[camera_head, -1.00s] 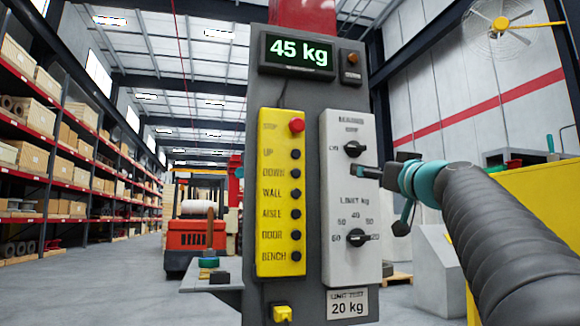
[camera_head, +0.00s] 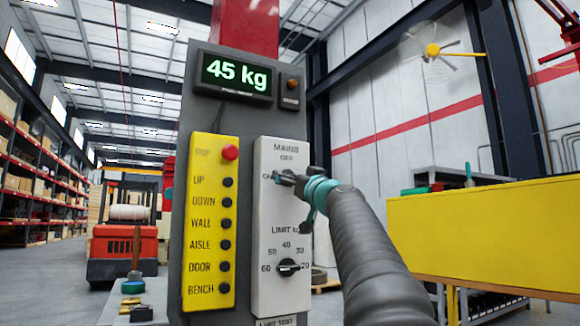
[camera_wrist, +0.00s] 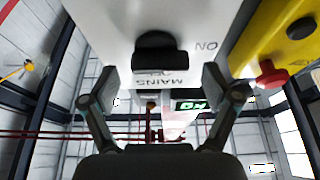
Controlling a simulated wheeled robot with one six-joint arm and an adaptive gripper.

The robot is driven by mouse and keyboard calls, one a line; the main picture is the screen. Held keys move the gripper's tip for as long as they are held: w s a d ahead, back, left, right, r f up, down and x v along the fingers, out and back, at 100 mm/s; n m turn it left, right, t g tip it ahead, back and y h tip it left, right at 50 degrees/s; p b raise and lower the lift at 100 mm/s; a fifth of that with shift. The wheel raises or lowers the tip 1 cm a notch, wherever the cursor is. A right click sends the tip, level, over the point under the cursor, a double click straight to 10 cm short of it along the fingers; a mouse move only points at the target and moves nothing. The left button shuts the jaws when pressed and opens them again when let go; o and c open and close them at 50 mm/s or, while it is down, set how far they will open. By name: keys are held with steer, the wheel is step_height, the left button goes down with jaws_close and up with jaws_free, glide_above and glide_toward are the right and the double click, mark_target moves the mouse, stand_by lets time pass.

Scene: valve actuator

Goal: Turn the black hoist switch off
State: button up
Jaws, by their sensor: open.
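The black MAINS switch is a rotary knob (camera_wrist: 160,53) on the white panel (camera_head: 262,222), which hangs on a grey post. In the wrist view its bar lies crosswise, with ON at its right and OFF just below it, both upside down. In the head view my gripper (camera_head: 290,179) is at the switch and hides most of it. In the wrist view my gripper (camera_wrist: 158,85) is open, its fingers spread to both sides of the knob's line. The knob lies between and beyond the fingertips; I see no contact.
A second black knob, LIMIT kg (camera_head: 288,267), sits lower on the white panel. A yellow button box (camera_head: 209,215) with a red stop button (camera_head: 230,152) is close on the left. A display (camera_head: 236,76) reads 45 kg. A yellow barrier (camera_head: 490,235) stands at right.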

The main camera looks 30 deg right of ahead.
steer(key=shift+x, duration=0.85)
steer(key=c, duration=1.2)
steer(key=shift+o, duration=0.3)
steer(key=shift+m+h, duration=0.4)
steer(key=shift+m, duration=0.1)
steer(key=m+h+p, duration=0.1)
steer(key=m+h, duration=0.1)
steer(key=m, duration=0.2)
steer(key=shift+r, duration=0.2)
steer(key=shift+m+g+h+p, duration=0.5)
steer(key=shift+m+h+p, duration=0.65)
steer(key=shift+m, duration=1.05)
steer(key=shift+d+m+g+h, duration=0.1)
steer(key=shift+m+g+h, duration=0.2)
steer(key=shift+m, duration=0.6)
